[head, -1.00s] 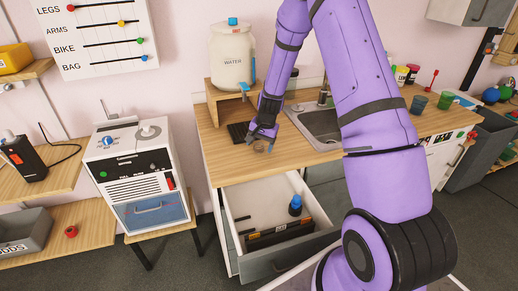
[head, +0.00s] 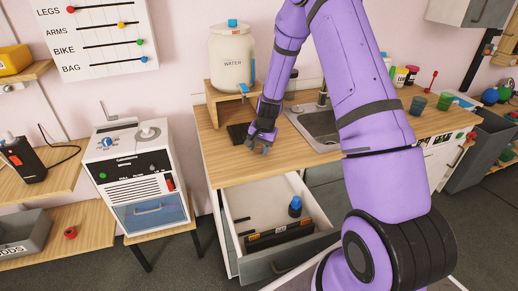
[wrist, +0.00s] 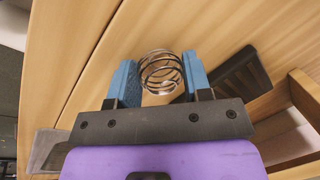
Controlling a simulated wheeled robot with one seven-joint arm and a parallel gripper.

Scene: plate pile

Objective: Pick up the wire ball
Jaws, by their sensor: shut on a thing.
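The wire ball (wrist: 160,68), a loose ball of silvery and dark wire loops, sits between the two blue fingers of my gripper (wrist: 160,82) in the wrist view. The fingers are closed on its sides, and part of it shows past the fingertips. In the head view my gripper (head: 265,150) is low over the wooden counter, left of the sink. The ball is too small and covered to make out there. I cannot tell whether it touches the counter.
The sink (head: 318,128) is to the right. An open drawer (head: 237,207) juts out below the counter.

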